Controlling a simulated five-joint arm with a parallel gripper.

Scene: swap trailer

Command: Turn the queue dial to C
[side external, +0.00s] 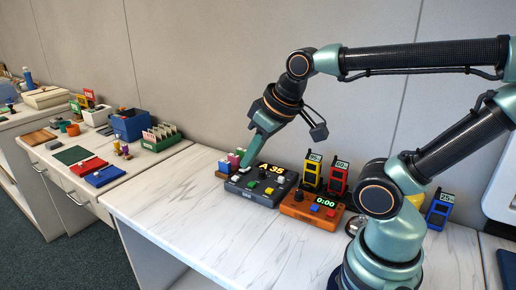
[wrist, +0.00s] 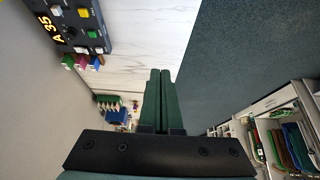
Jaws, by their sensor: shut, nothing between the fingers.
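The dark queue console (side external: 239,187) stands on the white counter, and its lit display (side external: 271,169) reads A 35. Its top carries small white, green and dark controls; I cannot clearly tell the dial or its pointer among them. My gripper (side external: 243,164) is shut and empty, pointing down by the console's back left end. In the wrist view its two green fingers (wrist: 160,73) lie together, apart from the console (wrist: 101,16), which shows partly at the upper left with its A 35 display (wrist: 58,29).
An orange console (side external: 291,208) reading 0:00 stands right of the dark one. Yellow and red upright holders (side external: 312,172) stand behind it. Coloured blocks (side external: 233,161) sit by the dark console's left end. The counter's front left (side external: 170,200) is clear.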

